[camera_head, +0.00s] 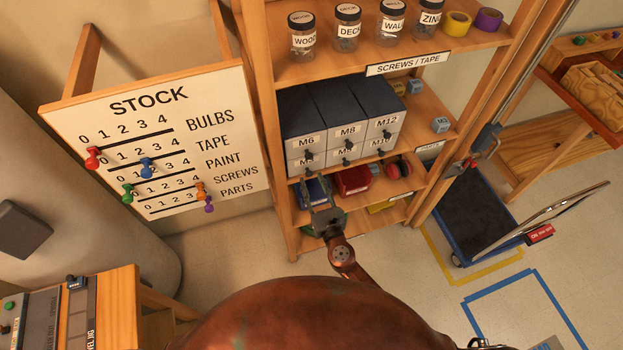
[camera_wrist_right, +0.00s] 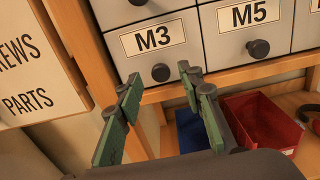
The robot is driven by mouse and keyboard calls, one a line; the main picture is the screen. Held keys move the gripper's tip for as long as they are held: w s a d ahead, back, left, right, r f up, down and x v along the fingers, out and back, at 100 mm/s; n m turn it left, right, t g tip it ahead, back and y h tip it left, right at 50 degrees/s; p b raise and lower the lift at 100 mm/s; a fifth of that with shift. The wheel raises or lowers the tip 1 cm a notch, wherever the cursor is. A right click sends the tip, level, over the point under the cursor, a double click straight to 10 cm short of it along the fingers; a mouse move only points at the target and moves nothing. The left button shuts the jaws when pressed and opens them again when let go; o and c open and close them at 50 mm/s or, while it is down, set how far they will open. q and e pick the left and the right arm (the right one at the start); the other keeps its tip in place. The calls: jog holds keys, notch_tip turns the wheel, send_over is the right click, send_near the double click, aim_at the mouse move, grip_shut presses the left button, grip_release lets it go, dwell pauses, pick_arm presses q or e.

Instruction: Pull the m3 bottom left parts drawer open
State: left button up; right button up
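The M3 drawer (camera_wrist_right: 150,58) is the grey bottom left drawer of the parts cabinet, with a white M3 label and a round dark knob (camera_wrist_right: 161,72). It looks shut. In the head view the M3 drawer (camera_head: 300,168) sits under M6, its label hard to read. My right gripper (camera_wrist_right: 160,92) is open and empty, its green-padded fingers on either side of the knob in the picture, seemingly short of it; I cannot tell the exact gap. In the head view my right gripper (camera_head: 318,193) is in front of the shelf below the drawer. My left gripper is not in view.
The M5 drawer (camera_wrist_right: 247,35) is right of M3. A shelf edge (camera_wrist_right: 235,77) runs below the drawers, with a red bin (camera_wrist_right: 262,122) and a blue bin (camera_wrist_right: 190,132) beneath. The stock board (camera_head: 225,145) and a wooden post (camera_head: 268,120) stand left.

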jog(key=shift+x, duration=0.95)
jog(key=shift+c, duration=0.2)
grip_shut()
